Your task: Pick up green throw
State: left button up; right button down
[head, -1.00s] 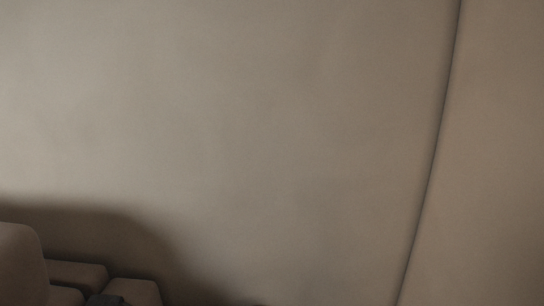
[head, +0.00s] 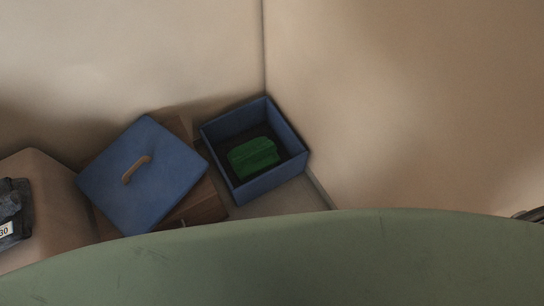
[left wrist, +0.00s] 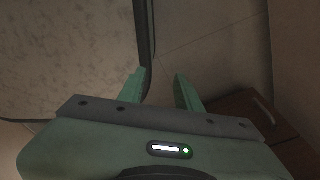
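The green throw (head: 254,157) lies folded inside an open blue box (head: 270,193) in the room's corner, seen in the head view. My left gripper (left wrist: 160,84) shows in the left wrist view with its two green fingers apart and nothing between them. Tiled floor lies beyond the fingers. My left gripper does not show in the head view, so its distance from the throw cannot be told. My right gripper is in neither view.
A blue lid (head: 158,193) with a tan handle lies on a brown box (head: 202,206) left of the blue box. A beige seat (head: 52,205) with a dark item (head: 14,215) is at far left. Walls meet behind the blue box. A brown piece (left wrist: 252,115) shows in the wrist view.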

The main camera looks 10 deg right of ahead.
aim_at(250, 160)
jog(key=j+z, duration=0.25)
jog(key=z, duration=0.15)
jog(key=j+z, duration=0.25)
jog(key=z, duration=0.15)
jog(key=j+z, duration=0.2)
jog(key=z, duration=0.25)
jog(key=k, duration=0.05)
